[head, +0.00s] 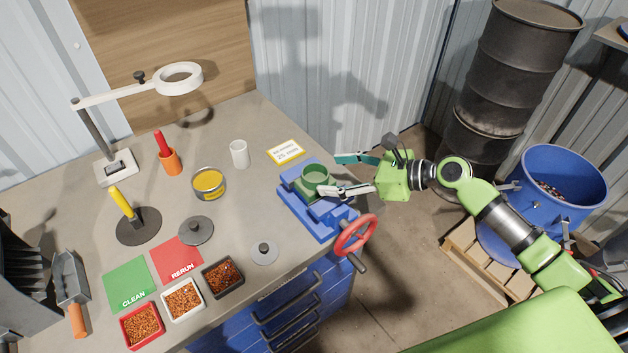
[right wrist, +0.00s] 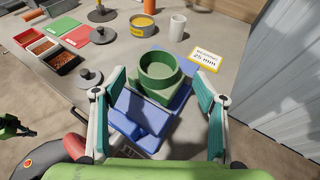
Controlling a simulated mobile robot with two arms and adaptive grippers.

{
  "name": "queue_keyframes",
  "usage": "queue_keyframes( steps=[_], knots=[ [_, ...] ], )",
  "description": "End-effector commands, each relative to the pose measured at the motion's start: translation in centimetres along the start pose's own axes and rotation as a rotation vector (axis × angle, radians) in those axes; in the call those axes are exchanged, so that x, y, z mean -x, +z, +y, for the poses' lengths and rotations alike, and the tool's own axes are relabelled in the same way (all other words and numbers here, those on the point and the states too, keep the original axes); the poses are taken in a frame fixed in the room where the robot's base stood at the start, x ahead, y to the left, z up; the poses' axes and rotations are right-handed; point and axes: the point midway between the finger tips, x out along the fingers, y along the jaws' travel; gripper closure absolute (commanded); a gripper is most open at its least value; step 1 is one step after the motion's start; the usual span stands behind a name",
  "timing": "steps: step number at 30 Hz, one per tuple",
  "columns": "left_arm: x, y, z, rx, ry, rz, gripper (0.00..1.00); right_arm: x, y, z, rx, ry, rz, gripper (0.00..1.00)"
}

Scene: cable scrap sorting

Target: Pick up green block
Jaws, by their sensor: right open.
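The green block (head: 314,180) has a round cup-like top and sits on the blue vise (head: 317,213) at the table's right side. It also shows in the right wrist view (right wrist: 157,72), near the middle, with blue vise parts in front of and behind it. My right gripper (head: 343,174) is open, coming in from the right. In the right wrist view its two fingers (right wrist: 160,108) stand apart on either side of the vise and block. I cannot tell whether a finger touches the block.
A red handwheel (head: 355,236) sticks out at the vise's front. A yellow-edged sign (head: 286,152) and white cup (head: 239,154) stand behind. A grey lid (head: 264,252) lies left of the vise. Trays of granules line the front edge. A blue drum (head: 562,170) stands right.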

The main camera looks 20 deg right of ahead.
Motion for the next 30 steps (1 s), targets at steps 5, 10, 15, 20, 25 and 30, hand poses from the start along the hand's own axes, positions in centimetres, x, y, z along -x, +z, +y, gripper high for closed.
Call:
queue_keyframes(
  steps=[5, 10, 15, 20, 25, 30],
  knots=[
    [1.2, -0.3, -0.5, 0.001, -0.006, 0.002, 1.00, -1.9, 0.5, 0.3, -0.002, 0.001, -0.003, 0.35],
    [1.8, -0.4, -0.4, 0.002, -0.004, 0.002, 1.00, -4.4, 0.4, 0.3, -0.002, -0.001, -0.003, 0.35],
    [1.9, -0.4, -0.2, 0.002, -0.002, 0.003, 1.00, -5.3, 0.2, 0.4, 0.000, 0.000, -0.001, 0.35],
    [1.8, -0.5, 0.0, 0.003, 0.001, 0.004, 1.00, -5.3, 0.1, 0.4, 0.001, 0.000, 0.000, 0.35],
    [1.8, -0.5, 0.3, 0.003, 0.004, 0.004, 1.00, -5.2, 0.1, 0.4, 0.000, 0.000, 0.000, 0.76],
    [1.8, -0.5, 0.3, 0.002, 0.004, 0.004, 1.00, -5.2, 0.4, 0.3, 0.002, -0.002, -0.005, 0.93]
  ],
)
